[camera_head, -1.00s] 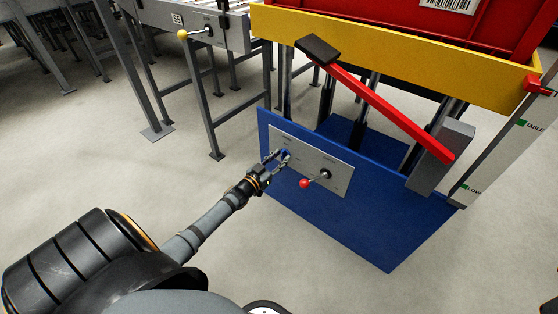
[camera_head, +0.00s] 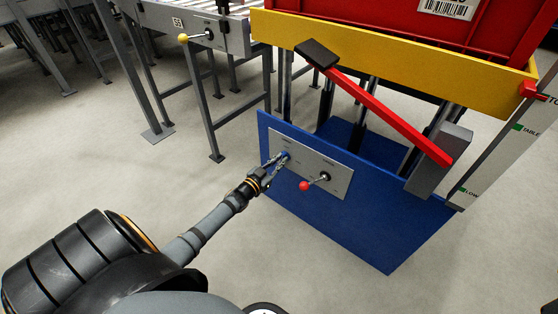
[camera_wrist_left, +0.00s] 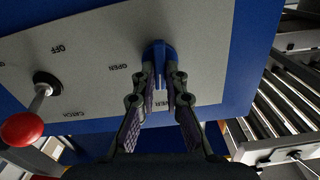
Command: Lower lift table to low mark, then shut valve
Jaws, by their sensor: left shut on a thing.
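The lift table has a yellow platform (camera_head: 390,62) raised on struts above a blue base (camera_head: 370,225). A red pointer (camera_head: 532,90) at its right edge sits high on the scale, above the TABLE mark (camera_head: 517,127) and far above the LOW mark (camera_head: 463,190). My left gripper (camera_head: 283,158) is shut on the small blue valve knob (camera_wrist_left: 158,55) on the grey panel (camera_head: 333,180). In the left wrist view its fingers (camera_wrist_left: 163,90) stand either side of the knob's fin, near OPEN lettering. My right gripper is out of view.
A red-balled lever (camera_head: 304,186) stands out from the panel close by my left gripper. A red bar with a dark pad (camera_head: 385,110) slants across the table's front. A red bin (camera_head: 370,20) rides on the platform. A conveyor (camera_head: 235,35) stands behind left.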

